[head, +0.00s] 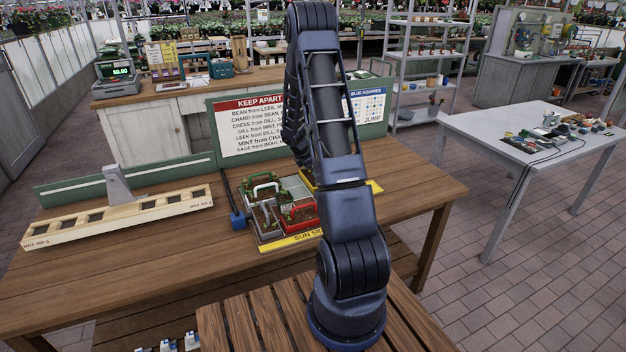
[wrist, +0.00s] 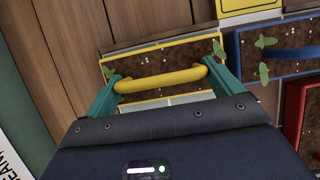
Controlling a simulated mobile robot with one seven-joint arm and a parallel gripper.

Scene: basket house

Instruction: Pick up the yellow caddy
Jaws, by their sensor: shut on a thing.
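The yellow caddy shows in the wrist view as a soil-filled box with a thin yellow rim (wrist: 150,45), a few green seedlings and a yellow bar handle (wrist: 160,80). My gripper (wrist: 164,82) has its two teal fingers at the two ends of this handle, shut on it. In the head view my arm hides my gripper and most or all of the caddy.
A blue caddy (wrist: 236,50) and a red caddy (wrist: 292,110) stand close on the right in the wrist view. In the head view, a grey tray (head: 262,236) holds several caddies before a rule board (head: 262,128). A slotted wooden rack (head: 120,215) lies left.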

